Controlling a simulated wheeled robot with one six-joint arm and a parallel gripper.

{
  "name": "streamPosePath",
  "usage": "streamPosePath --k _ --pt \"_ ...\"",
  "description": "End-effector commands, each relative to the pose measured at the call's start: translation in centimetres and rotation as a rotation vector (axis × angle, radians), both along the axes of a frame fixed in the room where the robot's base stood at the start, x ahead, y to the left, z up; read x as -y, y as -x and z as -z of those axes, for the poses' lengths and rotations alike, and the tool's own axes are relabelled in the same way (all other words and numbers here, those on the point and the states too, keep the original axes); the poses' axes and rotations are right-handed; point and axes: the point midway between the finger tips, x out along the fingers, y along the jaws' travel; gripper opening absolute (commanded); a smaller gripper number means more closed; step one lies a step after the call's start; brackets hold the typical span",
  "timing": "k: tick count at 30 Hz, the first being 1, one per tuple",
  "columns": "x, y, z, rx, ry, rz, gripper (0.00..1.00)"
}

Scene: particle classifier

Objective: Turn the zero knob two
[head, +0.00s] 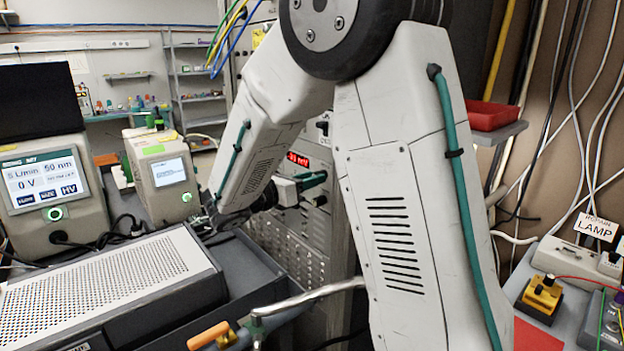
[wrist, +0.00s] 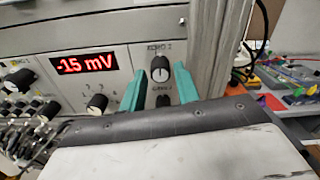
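The zero knob two (wrist: 160,68) is a dark round knob with a pale pointer mark, under a small label that looks like "ZERO 2", on the light instrument panel (wrist: 118,62) in the wrist view. My gripper (wrist: 160,76) has two teal fingers, open, one on each side of this knob in the picture. Gaps show between the knob and both fingers; I cannot tell how deep the tips reach. A lower dark knob (wrist: 163,101) shows between the fingers. In the head view my gripper (head: 312,181) is at the rack panel, and the knob is hidden.
A red display (wrist: 84,65) reads -1.5 mV left of the knob. Another knob (wrist: 97,104) and cables lie at lower left. The rack's metal edge (wrist: 207,50) rises close on the right. A perforated grey box (head: 100,275) stands at left in the head view.

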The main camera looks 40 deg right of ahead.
Motion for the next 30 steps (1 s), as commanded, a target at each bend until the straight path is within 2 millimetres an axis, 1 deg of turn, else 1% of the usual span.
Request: streamPosePath --k 1,3,11,12,15,23,30 --pt "0.48 0.05 0.00 0.000 -0.001 0.003 0.32" --pt "0.83 0.03 0.00 0.000 -0.001 0.001 0.32" --pt "0.98 -0.01 0.01 0.001 -0.001 -0.001 0.32" --pt "0.97 0.00 -0.01 0.001 -0.001 0.000 0.26" --pt "0.97 0.00 -0.01 0.001 -0.001 0.000 0.00" --pt "0.96 -0.01 0.00 0.012 -0.001 0.000 0.00" --pt "0.96 -0.01 0.00 0.101 -0.004 0.000 0.00"
